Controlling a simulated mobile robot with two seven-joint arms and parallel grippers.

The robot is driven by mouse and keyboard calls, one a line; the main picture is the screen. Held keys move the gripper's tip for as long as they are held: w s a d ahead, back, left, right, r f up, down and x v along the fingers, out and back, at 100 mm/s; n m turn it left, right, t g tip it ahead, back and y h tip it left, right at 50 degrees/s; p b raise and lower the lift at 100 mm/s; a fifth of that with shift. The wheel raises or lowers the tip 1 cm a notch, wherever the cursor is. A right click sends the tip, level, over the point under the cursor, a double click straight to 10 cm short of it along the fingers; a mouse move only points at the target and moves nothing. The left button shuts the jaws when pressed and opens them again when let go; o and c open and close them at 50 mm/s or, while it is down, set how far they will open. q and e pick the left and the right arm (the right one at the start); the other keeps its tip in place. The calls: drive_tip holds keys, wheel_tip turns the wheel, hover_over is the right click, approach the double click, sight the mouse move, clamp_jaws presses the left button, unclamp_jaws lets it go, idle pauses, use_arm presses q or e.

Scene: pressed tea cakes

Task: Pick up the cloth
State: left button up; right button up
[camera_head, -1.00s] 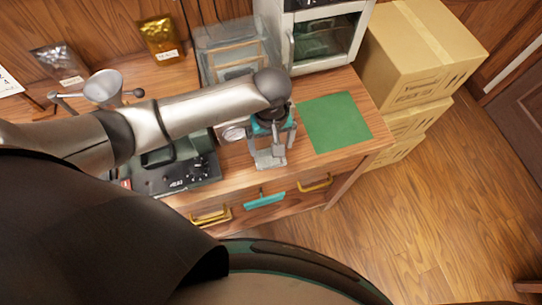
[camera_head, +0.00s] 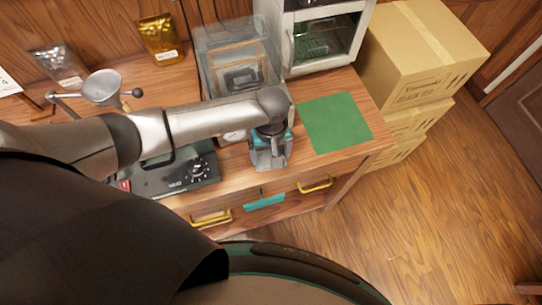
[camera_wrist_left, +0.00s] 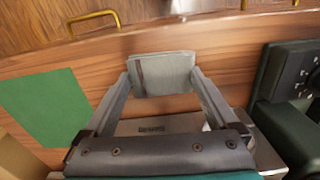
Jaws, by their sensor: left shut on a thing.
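A small grey cloth with a dark stripe (camera_wrist_left: 172,74) sits between the fingertips of my left gripper (camera_wrist_left: 162,78) in the left wrist view. The fingers press on its two sides, so the gripper is shut on it. In the head view my left gripper (camera_head: 269,160) points down at the front part of the wooden table, just left of the green mat. The cloth is mostly hidden there by the gripper and my arm. Whether it touches the tabletop is hard to tell. My right gripper is not in view.
The green mat (camera_head: 335,122) lies bare at the table's right end. A black scale-like device (camera_head: 175,178) stands left of the gripper. A clear box (camera_head: 235,60) and an oven (camera_head: 325,35) stand behind. Yellow drawer handles (camera_head: 316,186) line the front. Cartons (camera_head: 420,60) stand right.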

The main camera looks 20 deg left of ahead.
use_arm(q)
drive_tip(key=shift+c, duration=1.4)
wheel_tip(320, 180, up, 20)
drive_tip(key=p, duration=0.3)
